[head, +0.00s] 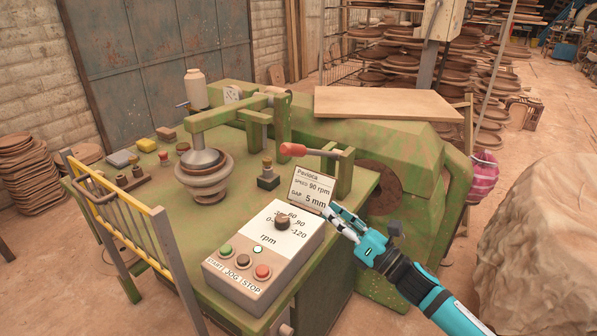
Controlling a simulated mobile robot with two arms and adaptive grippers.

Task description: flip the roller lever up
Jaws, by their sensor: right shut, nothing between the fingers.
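A lever with a red grip (294,149) sticks out to the left from a green bracket on the right part of the green machine (150,225). Its bar lies about level. My right gripper (337,212) comes in from the lower right on a blue arm. It is shut and empty, below and to the right of the red grip and apart from it. Its fingertips are close to the lower right of a small sign (311,188) that reads speed 90 rpm, gap 5 mm; I cannot tell whether they touch it. My left gripper is not in view.
A control box (228,275) with a dial and several buttons stands in front of the sign. A small black-based knob (268,177) and a stacked clay form (204,175) stand left of the lever. A yellow guard rail (118,215) edges the left; a large clay mass (540,250) stands right.

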